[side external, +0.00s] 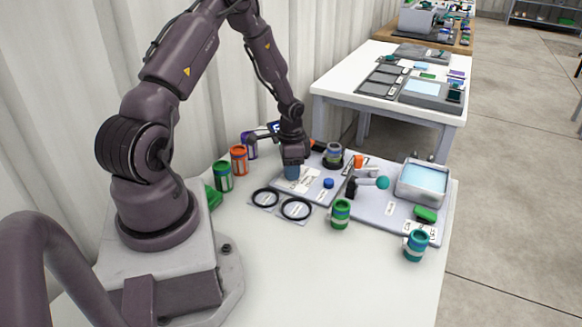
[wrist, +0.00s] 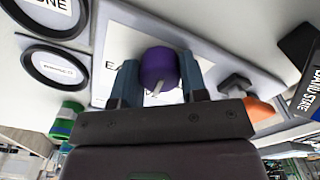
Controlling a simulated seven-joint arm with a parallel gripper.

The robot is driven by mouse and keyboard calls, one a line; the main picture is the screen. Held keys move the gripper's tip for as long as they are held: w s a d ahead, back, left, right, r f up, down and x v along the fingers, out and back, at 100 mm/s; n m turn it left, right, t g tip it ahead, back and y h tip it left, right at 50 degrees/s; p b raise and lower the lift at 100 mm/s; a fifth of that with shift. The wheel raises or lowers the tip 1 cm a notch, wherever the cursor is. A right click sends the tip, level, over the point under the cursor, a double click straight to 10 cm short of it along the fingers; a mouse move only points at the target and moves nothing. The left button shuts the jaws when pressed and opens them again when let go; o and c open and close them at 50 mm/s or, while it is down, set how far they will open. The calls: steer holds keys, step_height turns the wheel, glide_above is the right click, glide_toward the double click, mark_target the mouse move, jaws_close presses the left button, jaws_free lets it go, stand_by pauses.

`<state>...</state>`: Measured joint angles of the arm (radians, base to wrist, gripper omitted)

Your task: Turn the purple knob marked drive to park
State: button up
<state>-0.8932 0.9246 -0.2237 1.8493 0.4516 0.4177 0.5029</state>
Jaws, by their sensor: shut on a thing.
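The purple knob (wrist: 158,66) stands on a white label card (wrist: 118,62) in the wrist view, with a pale pointer line on its side facing the bottom of the picture. My gripper (wrist: 160,82) has one finger on each side of the knob and is shut on it. The card's print is mostly covered; only the letters "EA" show, and I cannot read drive or park. In the side external view my gripper (side external: 292,171) points down at the grey panel (side external: 313,197), and its fingers hide the knob.
A blue knob (side external: 328,183) sits just right of the gripper. Two black rings (side external: 296,208) lie in front. Green (side external: 222,176) and orange (side external: 239,159) cans stand left, and a green can (side external: 340,213) front right. A tray (side external: 422,184) stands right. The front table is clear.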

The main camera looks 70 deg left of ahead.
steer(key=shift+m, duration=0.7)
steer(key=o, duration=0.9)
steer(key=shift+r, duration=0.1)
step_height(320, 180, up, 13)
steer(key=shift+f, duration=0.1)
